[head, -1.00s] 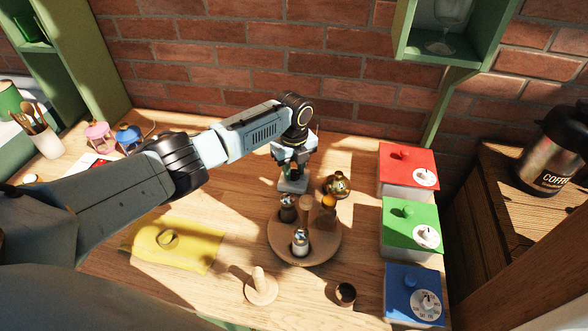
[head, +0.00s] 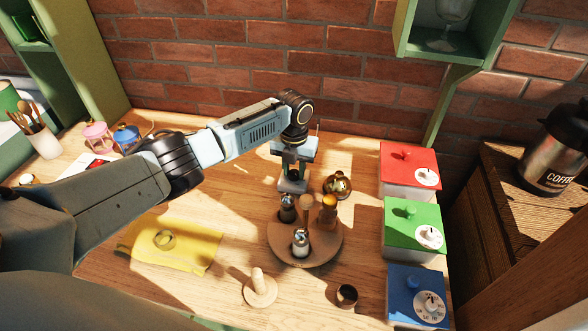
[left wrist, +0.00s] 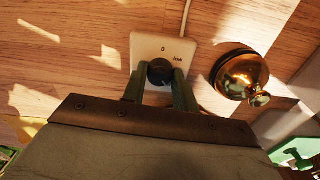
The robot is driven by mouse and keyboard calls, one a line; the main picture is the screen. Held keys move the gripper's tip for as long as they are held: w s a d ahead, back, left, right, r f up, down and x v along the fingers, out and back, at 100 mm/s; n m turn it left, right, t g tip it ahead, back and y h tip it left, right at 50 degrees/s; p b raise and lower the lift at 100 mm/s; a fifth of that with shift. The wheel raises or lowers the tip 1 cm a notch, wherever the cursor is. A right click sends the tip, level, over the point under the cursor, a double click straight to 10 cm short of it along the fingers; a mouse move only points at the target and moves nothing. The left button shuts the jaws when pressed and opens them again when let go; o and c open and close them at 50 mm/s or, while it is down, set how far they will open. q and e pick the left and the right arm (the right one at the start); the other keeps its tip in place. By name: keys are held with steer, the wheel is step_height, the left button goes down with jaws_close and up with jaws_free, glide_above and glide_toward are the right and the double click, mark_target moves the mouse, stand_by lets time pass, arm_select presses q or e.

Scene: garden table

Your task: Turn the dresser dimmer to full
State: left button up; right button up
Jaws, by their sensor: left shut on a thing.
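The dimmer (left wrist: 150,45) is a pale square plate with a black round knob (left wrist: 159,72), lying on the wooden table. Its plate also shows in the head view (head: 292,186), below my left gripper (head: 293,168). In the left wrist view my left gripper (left wrist: 160,82) has its two fingers on either side of the knob, shut on it. A small mark and a short word are printed on the plate beside the knob. The fingers hide part of the knob, and I cannot make out a pointer on it. My right gripper is not in view.
A round wooden tray (head: 325,255) with bottles is in front. Red (head: 405,160), green (head: 412,222) and blue (head: 412,285) boxes with dials line the right side. A yellow cloth (head: 190,255) lies at the left front.

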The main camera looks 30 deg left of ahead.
mark_target(294, 172)
arm_select(q)
steer(key=shift+r+m, duration=0.1)
steer(key=shift+m, duration=0.4)
steer(key=o, duration=1)
steer(key=shift+c, duration=0.2)
step_height(294, 172, up, 13)
steer(key=shift+r+p, duration=0.2)
steer(key=shift+p, duration=0.15)
